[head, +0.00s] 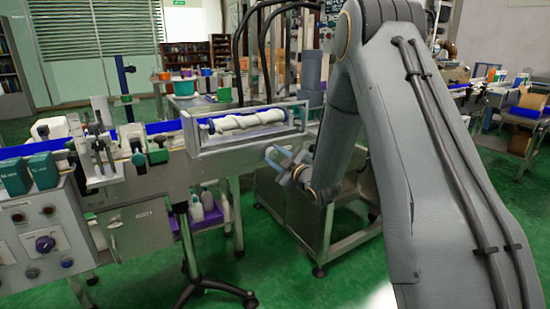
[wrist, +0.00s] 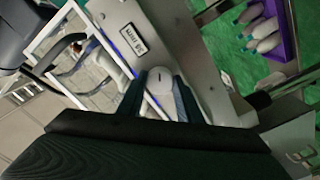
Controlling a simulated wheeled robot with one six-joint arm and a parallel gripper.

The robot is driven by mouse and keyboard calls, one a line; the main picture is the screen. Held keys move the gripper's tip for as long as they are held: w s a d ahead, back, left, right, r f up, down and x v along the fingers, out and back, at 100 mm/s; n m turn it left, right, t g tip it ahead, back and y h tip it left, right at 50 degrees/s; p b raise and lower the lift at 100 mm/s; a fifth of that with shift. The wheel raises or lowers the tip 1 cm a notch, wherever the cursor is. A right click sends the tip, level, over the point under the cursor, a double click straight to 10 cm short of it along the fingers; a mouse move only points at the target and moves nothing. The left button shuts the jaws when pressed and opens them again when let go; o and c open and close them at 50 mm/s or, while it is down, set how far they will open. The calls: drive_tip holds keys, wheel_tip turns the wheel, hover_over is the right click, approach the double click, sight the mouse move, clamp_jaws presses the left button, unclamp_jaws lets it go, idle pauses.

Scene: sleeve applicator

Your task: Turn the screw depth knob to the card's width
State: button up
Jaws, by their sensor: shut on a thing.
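The screw depth knob (wrist: 160,78) is a pale round knob with a dark line on its face, seen end-on in the wrist view. My gripper (wrist: 160,88) has one dark finger on each side of it and is shut on it. In the head view my gripper (head: 280,163) is at the right end of the conveyor, below the white spiral screw (head: 245,122); the knob cannot be made out there. A small white printed plate (wrist: 132,40) is on the metal side beyond the knob; its print is too small to read surely.
A metal frame (head: 245,142) surrounds the screw above my gripper. Purple tray with several bottles (wrist: 262,32) lies below the conveyor, also in the head view (head: 205,217). Green boxes (head: 42,170) and a control panel (head: 40,240) are at left.

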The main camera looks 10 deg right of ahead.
drive_tip(key=shift+a, duration=0.1)
idle(0.3)
drive_tip(key=o, duration=1)
drive_tip(key=shift+o, duration=0.2)
drive_tip(key=v, duration=0.8)
drive_tip(key=shift+r, duration=0.1)
